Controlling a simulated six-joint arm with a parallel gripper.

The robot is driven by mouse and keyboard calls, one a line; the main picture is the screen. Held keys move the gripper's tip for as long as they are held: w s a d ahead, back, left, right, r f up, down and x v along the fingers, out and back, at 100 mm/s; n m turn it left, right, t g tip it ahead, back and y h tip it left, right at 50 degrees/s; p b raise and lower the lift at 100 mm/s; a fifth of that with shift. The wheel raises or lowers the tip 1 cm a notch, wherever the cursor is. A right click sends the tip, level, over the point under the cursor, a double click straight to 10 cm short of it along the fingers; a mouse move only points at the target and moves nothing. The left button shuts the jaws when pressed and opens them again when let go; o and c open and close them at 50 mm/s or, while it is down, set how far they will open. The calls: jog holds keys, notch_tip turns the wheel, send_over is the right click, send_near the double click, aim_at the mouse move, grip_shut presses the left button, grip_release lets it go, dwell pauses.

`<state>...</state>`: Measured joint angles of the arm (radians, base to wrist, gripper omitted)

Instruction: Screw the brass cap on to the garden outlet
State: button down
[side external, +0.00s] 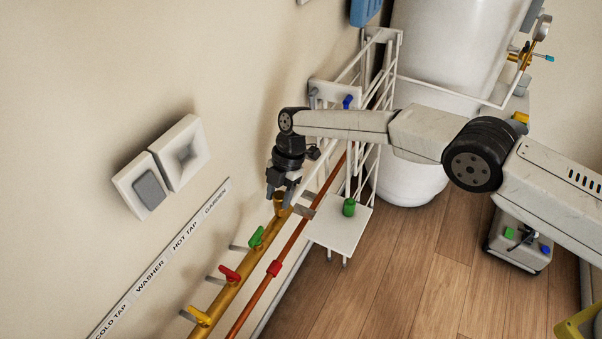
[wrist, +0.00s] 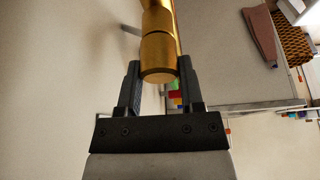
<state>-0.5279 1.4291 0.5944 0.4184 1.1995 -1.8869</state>
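The brass cap (wrist: 158,60) is a short gold cylinder in the wrist view. It sits in line with the end of the gold garden outlet (wrist: 158,20), with a thin seam between them. I cannot tell whether it is threaded on. My gripper (wrist: 159,68) has one fingertip on each side of the cap, and both appear to touch it. In the side external view my gripper (side external: 281,198) points down at the upper end of the gold pipe (side external: 237,275), by the GARDEN label (side external: 216,200). The cap is mostly hidden there by the fingers.
Green (side external: 256,237), red (side external: 230,273) and yellow (side external: 198,316) tap handles stand along the gold pipe. A copper pipe (side external: 292,240) runs beside it. A white shelf (side external: 335,235) with a green object (side external: 349,207) is close on the right. The wall is on the left.

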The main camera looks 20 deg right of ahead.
jog(key=shift+s+d+f, duration=0.1)
jog(key=shift+s+d, duration=0.05)
jog(key=shift+m, duration=0.7)
jog(key=m+t, duration=0.1)
jog(key=m, duration=0.2)
jog(key=shift+y, duration=0.3)
jog(key=m+t, duration=0.1)
jog(key=m, duration=0.2)
jog(key=m+t, duration=0.1)
jog(key=m, duration=0.2)
jog(key=shift+t, duration=0.3)
jog(key=shift+c, duration=0.7)
grip_release()
jog(key=shift+m, duration=0.4)
jog(key=shift+r, duration=0.2)
